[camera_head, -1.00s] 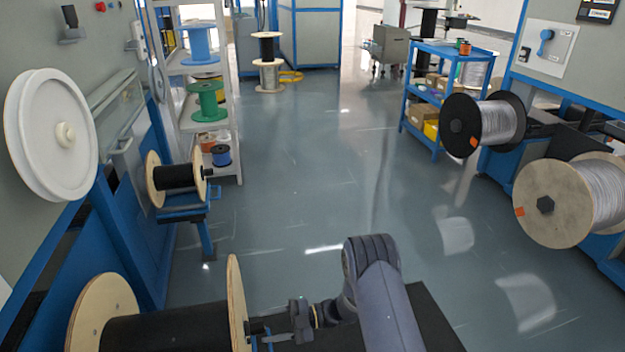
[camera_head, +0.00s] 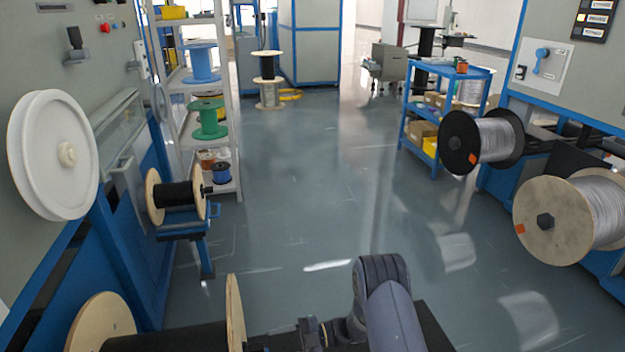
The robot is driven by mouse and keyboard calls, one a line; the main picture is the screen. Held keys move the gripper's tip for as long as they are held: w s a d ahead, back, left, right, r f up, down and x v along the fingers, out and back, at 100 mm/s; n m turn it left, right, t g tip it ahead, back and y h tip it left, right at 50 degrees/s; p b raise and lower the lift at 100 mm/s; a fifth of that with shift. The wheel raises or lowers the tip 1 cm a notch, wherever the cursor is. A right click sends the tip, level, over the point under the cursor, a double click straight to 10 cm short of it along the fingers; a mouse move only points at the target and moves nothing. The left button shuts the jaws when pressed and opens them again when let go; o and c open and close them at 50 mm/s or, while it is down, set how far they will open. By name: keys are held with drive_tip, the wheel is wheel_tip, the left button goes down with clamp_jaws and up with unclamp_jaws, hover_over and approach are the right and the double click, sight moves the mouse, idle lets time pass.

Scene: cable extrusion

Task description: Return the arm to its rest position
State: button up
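My arm comes up from the bottom edge, and its grey elbow (camera_head: 382,285) bends left toward a large black-wound spool (camera_head: 170,338) with pale wooden flanges. My gripper (camera_head: 285,342) is low in the picture, just right of the spool's right flange (camera_head: 235,312), near its dark hub. It is partly cut off by the bottom edge. I cannot tell whether its fingers are open or shut, or whether they touch the hub.
A smaller black spool (camera_head: 178,195) sits on a blue stand at left, below a white wheel (camera_head: 52,155). At right are a black-flanged spool (camera_head: 460,142) and a wooden-flanged spool (camera_head: 550,220) of silver cable. A blue cart (camera_head: 438,165) stands behind. The middle floor (camera_head: 310,180) is clear.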

sight(263, 348)
drive_tip(key=v, duration=0.6)
drive_tip(key=b+x, duration=0.1)
drive_tip(key=x, duration=0.9)
drive_tip(key=shift+s+a, duration=0.1)
drive_tip(key=shift+a, duration=0.15)
drive_tip(key=n, duration=0.6)
drive_tip(key=shift+b, duration=0.35)
drive_tip(key=n, duration=0.5)
drive_tip(key=shift+n+b, duration=0.4)
drive_tip(key=n+b, duration=0.1)
drive_tip(key=n, duration=0.4)
drive_tip(key=shift+f+n, duration=0.1)
drive_tip(key=shift+n, duration=0.2)
drive_tip(key=n+b, duration=0.1)
drive_tip(key=n, duration=0.4)
drive_tip(key=shift+n, duration=0.4)
drive_tip(key=shift+d, duration=0.1)
